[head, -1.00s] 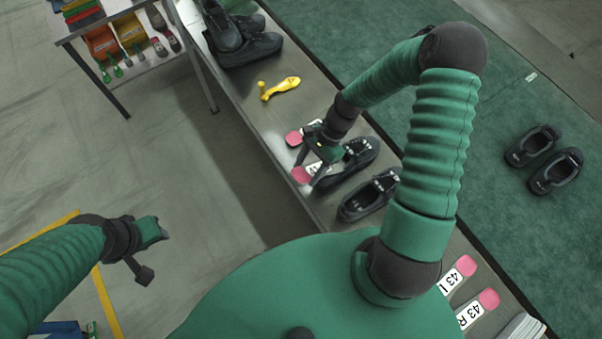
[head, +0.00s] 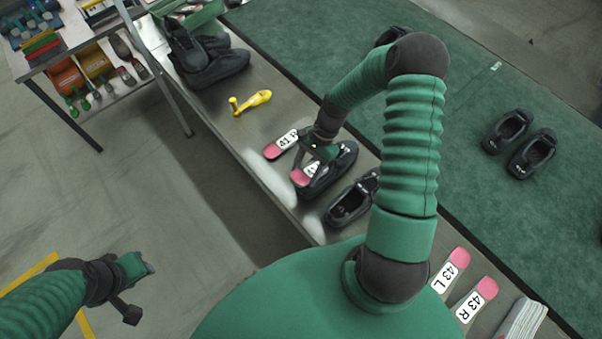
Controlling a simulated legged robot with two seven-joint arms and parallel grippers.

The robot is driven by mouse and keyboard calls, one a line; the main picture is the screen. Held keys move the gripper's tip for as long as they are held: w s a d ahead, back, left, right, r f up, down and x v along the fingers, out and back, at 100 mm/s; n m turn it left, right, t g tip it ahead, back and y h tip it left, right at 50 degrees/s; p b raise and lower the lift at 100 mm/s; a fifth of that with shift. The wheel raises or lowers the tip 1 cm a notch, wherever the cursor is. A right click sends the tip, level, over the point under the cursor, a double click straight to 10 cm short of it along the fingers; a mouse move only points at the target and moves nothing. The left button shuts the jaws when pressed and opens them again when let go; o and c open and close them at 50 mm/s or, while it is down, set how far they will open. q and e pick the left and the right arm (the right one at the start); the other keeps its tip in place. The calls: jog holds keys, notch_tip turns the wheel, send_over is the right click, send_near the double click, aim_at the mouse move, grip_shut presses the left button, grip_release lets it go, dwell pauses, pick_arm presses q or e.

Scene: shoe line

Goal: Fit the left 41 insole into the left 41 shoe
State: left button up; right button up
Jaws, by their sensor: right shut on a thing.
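My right gripper (head: 312,156) is shut on an insole with a pink heel (head: 300,178) and a white label. Only part of the label shows; the insole marked 41 R (head: 283,144) lies apart on the bench, so the held one appears to be the left 41. The held insole is over the near end of a dark shoe (head: 320,186), its heel at the shoe's opening. I cannot tell how deep it sits; the gripper hides part of both. A second dark shoe (head: 346,208) stands beside it, partly behind my arm. My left gripper (head: 141,291) is open and empty over the floor.
A yellow tool (head: 252,102) and dark boots (head: 205,62) are farther along the metal bench (head: 225,130). Insoles marked 43 L (head: 450,270) and 43 R (head: 477,299) lie at the near end. Another shoe pair (head: 520,142) stands on the green mat (head: 455,115).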

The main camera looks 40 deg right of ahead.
aim_at(314, 170)
jog(key=shift+h, duration=0.3)
jog(key=shift+w+d+f+b, duration=0.2)
jog(key=shift+d+f, duration=0.1)
jog(key=shift+d, duration=0.5)
jog(key=shift+w+d+f+b, duration=0.15)
jog(key=shift+d+f, duration=0.1)
jog(key=shift+d, duration=0.5)
jog(key=shift+w+d+f+b, duration=0.1)
jog(key=shift+d+f+b, duration=0.15)
jog(key=shift+d, duration=0.55)
jog(key=shift+s+a+f+h, duration=0.1)
jog(key=shift+f+h, duration=0.3)
jog(key=shift+f, duration=0.3)
jog(key=shift+s+a, duration=0.1)
jog(key=o, duration=1.4)
jog(key=shift+f, duration=0.15)
jog(key=shift+s+a, duration=0.1)
jog(key=shift+s, duration=0.05)
